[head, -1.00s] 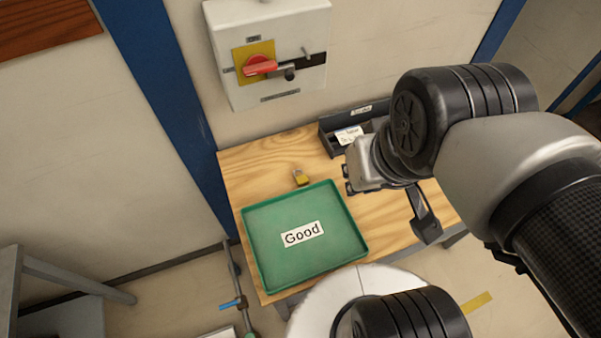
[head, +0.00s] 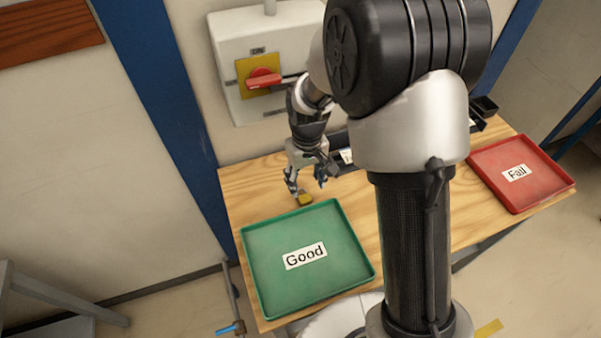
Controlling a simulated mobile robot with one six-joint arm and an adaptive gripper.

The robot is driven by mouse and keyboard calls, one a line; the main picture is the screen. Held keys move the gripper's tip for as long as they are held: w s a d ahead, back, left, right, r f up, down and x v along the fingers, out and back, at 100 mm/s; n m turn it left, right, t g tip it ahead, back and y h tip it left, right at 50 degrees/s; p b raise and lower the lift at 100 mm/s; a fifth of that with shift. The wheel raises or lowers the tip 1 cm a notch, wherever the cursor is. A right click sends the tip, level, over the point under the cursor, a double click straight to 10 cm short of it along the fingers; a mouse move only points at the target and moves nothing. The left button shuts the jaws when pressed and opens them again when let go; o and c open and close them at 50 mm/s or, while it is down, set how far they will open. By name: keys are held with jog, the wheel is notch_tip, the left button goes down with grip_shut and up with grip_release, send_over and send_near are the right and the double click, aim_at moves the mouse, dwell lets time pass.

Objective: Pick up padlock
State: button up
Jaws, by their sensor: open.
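The padlock (head: 305,199) is small, with a yellow body. It lies on the wooden table just behind the back edge of the green tray marked "Good" (head: 258,285). My gripper (head: 308,188) is pointing down, close above the padlock, with its two fingers spread apart. The padlock's shackle is mostly hidden by the gripper. I cannot tell the exact height of the fingertips above the table.
A white switch box (head: 228,62) with a red handle (head: 263,80) is on the wall close behind my gripper. A dark bin (head: 483,108) stands along the back of the table, partly hidden by my arm. A red tray marked "Fail" (head: 552,182) is at the right.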

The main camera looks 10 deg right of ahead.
aim_at(306, 199)
notch_tip(306, 199, down, 8)
jog(key=b, duration=0.3)
jog(key=shift+w+f, duration=0.1)
jog(key=shift+f, duration=0.05)
jog(key=c, duration=1.2)
